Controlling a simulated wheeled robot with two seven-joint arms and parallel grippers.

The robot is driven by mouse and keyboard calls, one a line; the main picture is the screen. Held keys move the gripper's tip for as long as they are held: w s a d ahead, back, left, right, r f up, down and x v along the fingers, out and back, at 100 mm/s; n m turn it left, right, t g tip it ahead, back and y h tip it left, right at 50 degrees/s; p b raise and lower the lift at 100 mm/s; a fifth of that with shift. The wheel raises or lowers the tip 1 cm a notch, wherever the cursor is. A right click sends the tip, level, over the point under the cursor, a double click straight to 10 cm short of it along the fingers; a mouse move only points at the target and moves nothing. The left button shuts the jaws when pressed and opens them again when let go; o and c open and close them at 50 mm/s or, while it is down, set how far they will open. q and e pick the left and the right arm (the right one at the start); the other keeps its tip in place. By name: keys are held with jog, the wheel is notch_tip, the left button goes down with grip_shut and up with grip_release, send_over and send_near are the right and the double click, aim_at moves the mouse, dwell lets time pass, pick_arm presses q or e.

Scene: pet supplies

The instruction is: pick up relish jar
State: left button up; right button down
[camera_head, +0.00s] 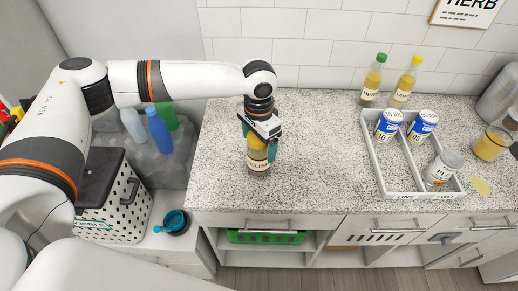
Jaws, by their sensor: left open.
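The relish jar (258,164) stands upright on the speckled counter, near its front edge at the left end. It has a yellow lid and a pale label, part of which reads "ELISH". My left gripper (259,142) points down over the jar, with its open teal-tipped fingers on either side of the lid. The gripper hides part of the lid, and I cannot tell whether the fingers touch it. My right gripper is not in view.
A divided grey tray (394,185) holds two blue-and-white cans (389,125) and a white-labelled jar (443,167). Two bottles (371,83) stand behind it, and a glass jug (491,146) is at right. The counter between relish jar and tray is clear.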

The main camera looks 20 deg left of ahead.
pick_arm(q)
jog(key=shift+f, duration=0.7)
jog(key=shift+w, duration=0.1)
jog(key=c, duration=1.3)
